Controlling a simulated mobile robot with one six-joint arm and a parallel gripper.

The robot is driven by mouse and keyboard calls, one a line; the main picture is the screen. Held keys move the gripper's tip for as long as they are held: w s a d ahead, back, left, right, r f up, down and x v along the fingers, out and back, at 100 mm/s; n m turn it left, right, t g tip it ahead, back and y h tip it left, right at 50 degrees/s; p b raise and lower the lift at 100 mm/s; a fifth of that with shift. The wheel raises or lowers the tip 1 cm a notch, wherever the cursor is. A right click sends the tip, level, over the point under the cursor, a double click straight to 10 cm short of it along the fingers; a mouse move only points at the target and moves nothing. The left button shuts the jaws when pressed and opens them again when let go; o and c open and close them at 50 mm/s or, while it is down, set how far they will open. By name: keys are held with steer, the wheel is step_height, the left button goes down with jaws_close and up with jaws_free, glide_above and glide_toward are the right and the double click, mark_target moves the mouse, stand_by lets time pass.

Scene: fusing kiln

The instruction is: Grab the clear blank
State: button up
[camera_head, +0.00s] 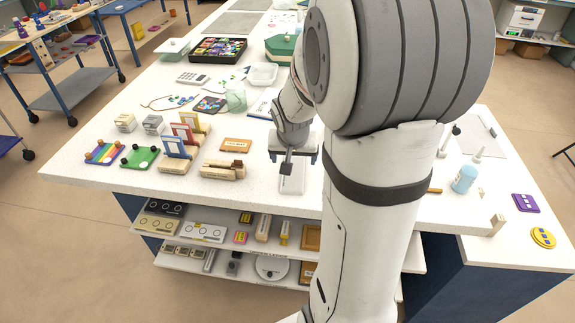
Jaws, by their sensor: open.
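My gripper (290,160) is open and points down over the worktable near its front edge. A pale, thin rectangular piece (292,184) lies on the table below and just in front of it. It may be the clear blank, but it is too small and washed out to tell. My gripper hides its rear part, and I cannot tell whether the fingers touch it. My own arm covers much of the table to the right.
Picture-frame-like stands (174,148), a wooden block piece (222,170) and a small orange board (236,145) are left of my gripper. A blue-tinted bottle (466,178) stands at the right. The white worktable (90,172) has bare room at its front left.

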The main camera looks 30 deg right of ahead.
mark_target(294, 170)
steer(key=x, duration=0.5)
steer(key=shift+s+a+f, duration=0.1)
steer(key=shift+s+f, duration=0.1)
steer(key=shift+f, duration=0.15)
steer(key=shift+c, duration=0.5)
steer(key=c, duration=1.2)
